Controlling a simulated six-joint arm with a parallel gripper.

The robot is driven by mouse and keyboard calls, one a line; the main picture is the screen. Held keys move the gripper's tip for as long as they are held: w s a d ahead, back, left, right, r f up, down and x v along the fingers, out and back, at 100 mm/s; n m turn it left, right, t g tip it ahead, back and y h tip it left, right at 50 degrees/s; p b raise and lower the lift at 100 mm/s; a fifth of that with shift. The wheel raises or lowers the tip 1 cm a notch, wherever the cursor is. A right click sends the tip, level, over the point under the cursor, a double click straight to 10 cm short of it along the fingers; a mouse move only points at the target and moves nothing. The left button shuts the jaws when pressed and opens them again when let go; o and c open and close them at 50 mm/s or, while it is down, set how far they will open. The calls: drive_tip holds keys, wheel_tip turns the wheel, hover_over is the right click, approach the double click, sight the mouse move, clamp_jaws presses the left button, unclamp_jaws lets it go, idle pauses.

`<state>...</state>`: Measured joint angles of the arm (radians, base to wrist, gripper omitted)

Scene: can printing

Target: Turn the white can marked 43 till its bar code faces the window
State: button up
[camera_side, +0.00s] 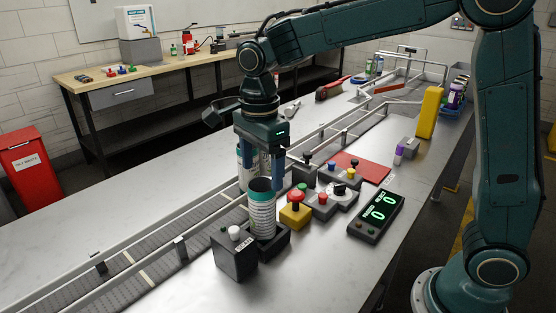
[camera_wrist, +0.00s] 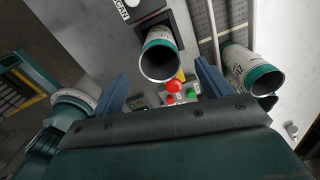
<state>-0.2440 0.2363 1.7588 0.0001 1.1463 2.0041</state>
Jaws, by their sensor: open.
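A white can with teal bands and an open dark top (camera_side: 262,213) stands upright in a black square holder (camera_side: 284,243) beside the scan box. It also shows in the wrist view (camera_wrist: 161,46), ahead of and between my fingers. A second white and teal can (camera_side: 241,174) stands behind it by the conveyor, partly hidden by my gripper; the wrist view shows it at the right (camera_wrist: 238,62), with dark print. I cannot clearly read a 43 on either can, and no bar code or window is clear. My gripper (camera_side: 260,180) is open and empty, pointing down just above the holder can.
The dark scan box (camera_side: 235,254) with a white button stands left of the holder. A yellow box with a red button (camera_side: 296,212), other control boxes and a green-lit counter (camera_side: 376,215) stand to the right. The railed conveyor (camera_side: 150,262) runs behind. The front left table is clear.

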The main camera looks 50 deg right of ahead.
sight(262, 200)
drive_tip(key=shift+f, duration=4.2)
drive_tip(key=shift+c, duration=0.4)
drive_tip(key=c, duration=1)
drive_tip(key=shift+o, duration=0.2)
drive_tip(key=shift+n, duration=0.3)
drive_tip(key=shift+n, duration=1.5)
drive_tip(key=shift+n, duration=1.7)
